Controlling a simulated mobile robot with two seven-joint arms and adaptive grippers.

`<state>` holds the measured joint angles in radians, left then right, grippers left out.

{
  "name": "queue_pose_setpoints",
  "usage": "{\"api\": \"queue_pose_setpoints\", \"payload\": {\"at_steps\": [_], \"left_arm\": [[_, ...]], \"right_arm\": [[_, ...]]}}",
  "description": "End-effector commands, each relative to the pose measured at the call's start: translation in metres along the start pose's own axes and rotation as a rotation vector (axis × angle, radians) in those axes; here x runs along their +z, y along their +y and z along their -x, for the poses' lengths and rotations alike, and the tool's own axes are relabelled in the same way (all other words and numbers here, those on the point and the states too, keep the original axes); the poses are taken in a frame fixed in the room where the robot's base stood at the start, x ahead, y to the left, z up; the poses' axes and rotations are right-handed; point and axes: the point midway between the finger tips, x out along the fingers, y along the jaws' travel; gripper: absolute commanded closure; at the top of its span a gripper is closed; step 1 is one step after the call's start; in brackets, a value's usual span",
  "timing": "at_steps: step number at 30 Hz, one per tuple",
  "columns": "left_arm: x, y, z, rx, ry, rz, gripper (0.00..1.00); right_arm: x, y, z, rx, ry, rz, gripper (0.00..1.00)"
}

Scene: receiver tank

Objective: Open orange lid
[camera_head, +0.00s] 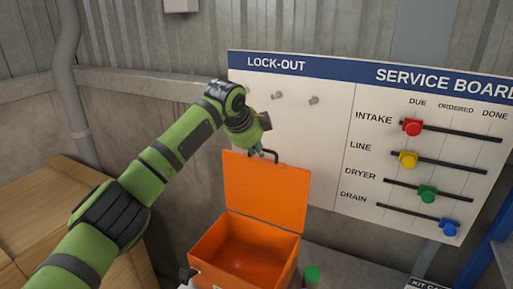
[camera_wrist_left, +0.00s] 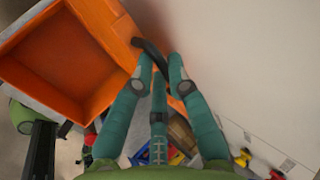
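The orange lid (camera_head: 266,192) stands raised and nearly upright at the back of the orange box (camera_head: 212,272), whose inside shows and looks empty. A dark handle (camera_head: 272,152) sits on the lid's upper edge. My left gripper (camera_head: 258,151) is at this handle, reaching down from above. In the left wrist view, its teal fingers (camera_wrist_left: 162,66) come together around the dark handle (camera_wrist_left: 147,50), next to the orange lid (camera_wrist_left: 104,28). The fingers hide part of the handle. My right gripper is not recognisable in either view.
A white service board (camera_head: 345,150) with hooks and coloured sliders is on the wall behind and right of the lid. A green-capped item (camera_head: 312,273) stands right of the box. Wooden crates (camera_head: 45,215) are at the left.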

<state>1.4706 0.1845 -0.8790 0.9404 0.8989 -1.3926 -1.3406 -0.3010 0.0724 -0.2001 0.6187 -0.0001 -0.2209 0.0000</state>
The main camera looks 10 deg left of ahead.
Motion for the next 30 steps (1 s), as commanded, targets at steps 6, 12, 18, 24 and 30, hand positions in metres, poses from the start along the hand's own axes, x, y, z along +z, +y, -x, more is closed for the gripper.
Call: {"api": "queue_pose_setpoints", "payload": {"at_steps": [6,12,18,24,30], "left_arm": [[0.002,-0.003,0.003,-0.009,-0.002,0.001,0.60],[0.001,-0.002,0.002,-0.006,-0.001,0.000,0.60],[0.001,-0.002,0.022,-0.009,0.000,-0.002,0.60],[0.001,-0.002,0.066,-0.012,-0.002,-0.001,0.60],[0.001,-0.002,0.104,-0.012,-0.003,0.000,0.60]], "right_arm": [[0.002,0.005,0.001,0.006,-0.002,0.003,1.00],[0.002,0.009,0.000,0.011,-0.001,0.006,1.00],[0.001,0.007,0.000,0.009,0.000,0.004,1.00],[0.000,0.006,0.000,0.008,0.001,0.003,1.00],[0.000,0.006,0.000,0.007,0.002,0.003,1.00]]}}
